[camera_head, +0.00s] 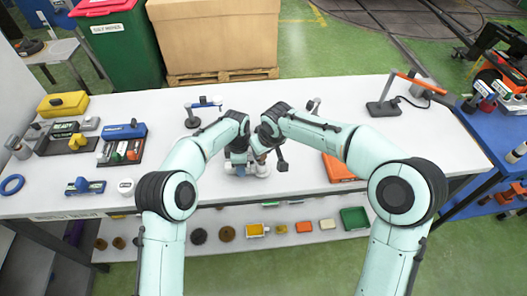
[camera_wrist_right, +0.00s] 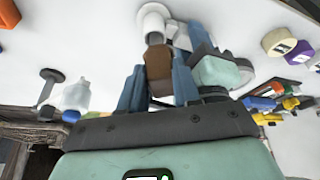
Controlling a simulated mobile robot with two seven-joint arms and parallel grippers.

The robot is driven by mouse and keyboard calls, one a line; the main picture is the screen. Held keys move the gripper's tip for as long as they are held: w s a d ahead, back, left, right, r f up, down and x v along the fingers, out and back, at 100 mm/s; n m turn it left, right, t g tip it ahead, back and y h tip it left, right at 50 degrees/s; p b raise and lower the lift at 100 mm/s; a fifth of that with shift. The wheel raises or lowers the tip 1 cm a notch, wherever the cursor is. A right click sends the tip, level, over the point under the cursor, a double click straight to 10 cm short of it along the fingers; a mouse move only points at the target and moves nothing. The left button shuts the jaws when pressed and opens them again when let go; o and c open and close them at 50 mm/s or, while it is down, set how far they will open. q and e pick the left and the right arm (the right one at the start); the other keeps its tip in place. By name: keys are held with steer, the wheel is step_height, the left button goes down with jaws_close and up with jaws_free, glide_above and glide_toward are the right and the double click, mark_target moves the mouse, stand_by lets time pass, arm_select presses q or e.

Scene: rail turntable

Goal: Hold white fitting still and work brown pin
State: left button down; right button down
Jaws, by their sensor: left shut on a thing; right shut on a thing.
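The white fitting (camera_wrist_right: 154,22) is a short white tube with a round flange, at the top of the right wrist view. In the head view it shows small, low between the grippers (camera_head: 263,171). The brown pin (camera_wrist_right: 158,72) lies in line with the fitting's open end; I cannot tell how deep it sits. My right gripper (camera_wrist_right: 158,64) is shut on the brown pin, a blue finger on each side. My left gripper (camera_head: 238,160) is shut at the fitting, its blue fingers beside the tube in the right wrist view (camera_wrist_right: 183,38); its exact contact is partly hidden.
The white table (camera_head: 320,110) is mostly clear around the grippers. Trays and yellow and blue items stand at the left. A stand with an orange bar (camera_head: 418,83) is at the back right.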

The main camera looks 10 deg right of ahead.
arm_select(q)
steer(key=shift+s+a+f, duration=0.2)
steer(key=shift+a+f, duration=0.05)
steer(key=shift+f, duration=0.35)
arm_select(e)
steer(key=r, duration=0.2)
steer(key=shift+w+a+r+t, duration=0.2)
steer(key=shift+w+r+t, duration=0.1)
steer(key=shift+w, duration=0.05)
steer(key=c, duration=0.7)
jaws_free()
steer(key=shift+d, duration=0.15)
steer(key=shift+d+f, duration=0.1)
steer(key=shift+d, duration=0.1)
arm_select(q)
steer(key=shift+d+r, duration=0.2)
steer(key=shift+d, duration=0.15)
steer(key=c, duration=0.6)
jaws_free()
steer(key=shift+c, duration=0.2)
steer(key=shift+r, duration=0.15)
arm_select(e)
steer(key=v, duration=0.7)
steer(key=s+v, duration=0.1)
steer(key=v, duration=0.3)
steer(key=shift+a+f, duration=0.1)
steer(key=shift+a, duration=0.1)
